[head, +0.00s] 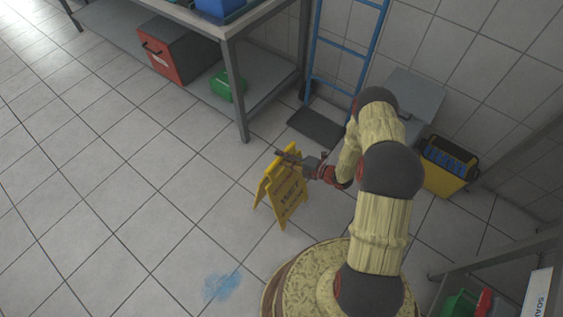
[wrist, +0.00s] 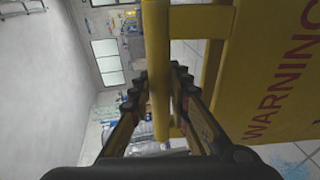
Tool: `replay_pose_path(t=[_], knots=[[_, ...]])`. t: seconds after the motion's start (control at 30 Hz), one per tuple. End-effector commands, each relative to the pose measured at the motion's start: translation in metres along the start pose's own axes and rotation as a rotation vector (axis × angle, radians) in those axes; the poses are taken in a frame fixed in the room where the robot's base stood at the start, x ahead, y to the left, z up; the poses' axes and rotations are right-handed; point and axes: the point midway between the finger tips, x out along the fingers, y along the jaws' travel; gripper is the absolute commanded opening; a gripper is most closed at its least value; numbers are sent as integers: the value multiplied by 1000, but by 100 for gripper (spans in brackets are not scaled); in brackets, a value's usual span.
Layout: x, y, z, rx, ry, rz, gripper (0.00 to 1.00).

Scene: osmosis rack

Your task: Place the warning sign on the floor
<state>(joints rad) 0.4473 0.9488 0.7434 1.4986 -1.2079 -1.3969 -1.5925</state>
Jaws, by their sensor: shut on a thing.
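The yellow warning sign (head: 289,195) is an A-frame with dark lettering, spread open and upright in the head view. It is in front of the workbench, and I cannot tell whether its feet touch the floor (head: 150,215). My gripper (head: 287,157) is at the sign's top edge. In the wrist view my gripper's fingers (wrist: 160,95) are shut around a yellow bar at the top of the sign. The sign's panel (wrist: 280,80) with the word WARNING fills the right of that view.
A grey workbench (head: 238,95) with a red box (head: 175,52) and a green container (head: 226,87) stands behind. A blue ladder (head: 343,50) leans at the wall. A yellow bin (head: 443,170) stands right. A blue spill (head: 222,286) marks the floor; the left floor is clear.

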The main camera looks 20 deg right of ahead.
Motion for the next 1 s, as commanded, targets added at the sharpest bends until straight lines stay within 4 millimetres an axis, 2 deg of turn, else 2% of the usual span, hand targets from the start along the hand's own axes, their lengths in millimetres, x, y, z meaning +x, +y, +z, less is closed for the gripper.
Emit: replay_pose_path(t=[0.2, 0.6, 0.63, 0.9, 1.0], knots=[[8, -30, 2, -1, 0, 2, 0], [8, -33, 2, -2, 1, 2, 0], [8, -33, 1, -1, 1, 0, 20], [8, -33, 1, -1, 1, 0, 35], [8, -33, 1, -1, 1, 0, 36]])
